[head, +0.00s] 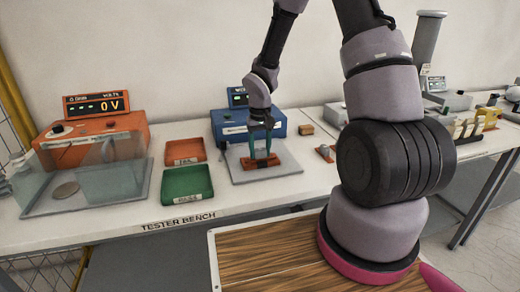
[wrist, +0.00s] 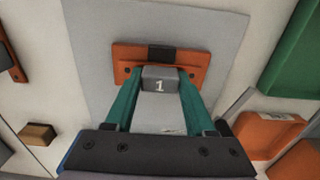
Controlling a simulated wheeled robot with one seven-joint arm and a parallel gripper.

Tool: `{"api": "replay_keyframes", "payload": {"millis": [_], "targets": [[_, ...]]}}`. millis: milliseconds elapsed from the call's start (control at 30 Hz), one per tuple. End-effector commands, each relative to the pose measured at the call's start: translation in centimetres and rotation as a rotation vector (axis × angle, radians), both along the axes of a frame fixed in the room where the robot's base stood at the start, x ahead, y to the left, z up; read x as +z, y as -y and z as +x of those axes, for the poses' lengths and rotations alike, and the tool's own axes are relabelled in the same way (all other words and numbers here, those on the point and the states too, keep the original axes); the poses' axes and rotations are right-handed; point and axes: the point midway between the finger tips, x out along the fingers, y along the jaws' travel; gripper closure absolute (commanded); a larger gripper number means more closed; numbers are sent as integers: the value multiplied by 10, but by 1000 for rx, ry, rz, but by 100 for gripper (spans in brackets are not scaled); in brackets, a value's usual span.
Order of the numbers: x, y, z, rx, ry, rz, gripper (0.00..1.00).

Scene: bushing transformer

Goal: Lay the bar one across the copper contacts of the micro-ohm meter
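Bar one (wrist: 160,78), a grey block marked "1", sits between my gripper's teal fingertips (wrist: 161,82) in the wrist view. The fingers press close along both its sides, with no clear gap. It is over the copper-coloured contact piece (wrist: 196,68), which has a dark block in its middle. Whether the bar rests on it or hangs just above cannot be told. In the head view my gripper (head: 262,155) points down at the copper piece (head: 277,166) on a grey plate (head: 244,179), before the blue meter (head: 222,125). The bar is not clear there.
A green tray (head: 187,195) and an orange tray (head: 185,151) lie left of the plate. An orange meter (head: 95,125) stands beyond a clear-walled box (head: 115,180). A small wooden block (head: 306,129) sits right of the blue meter. The front bench strip is clear.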

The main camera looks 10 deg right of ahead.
Motion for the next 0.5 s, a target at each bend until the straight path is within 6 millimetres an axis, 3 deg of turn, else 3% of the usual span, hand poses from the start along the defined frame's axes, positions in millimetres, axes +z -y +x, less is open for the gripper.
{"api": "replay_keyframes", "payload": {"millis": [33, 67, 100, 500], "targets": [[0, 0, 0, 0, 0, 0, 26], [0, 0, 0, 0, 0, 0, 15], [0, 0, 0, 0, 0, 0, 11], [9, 0, 1, 1, 3, 0, 11]]}}
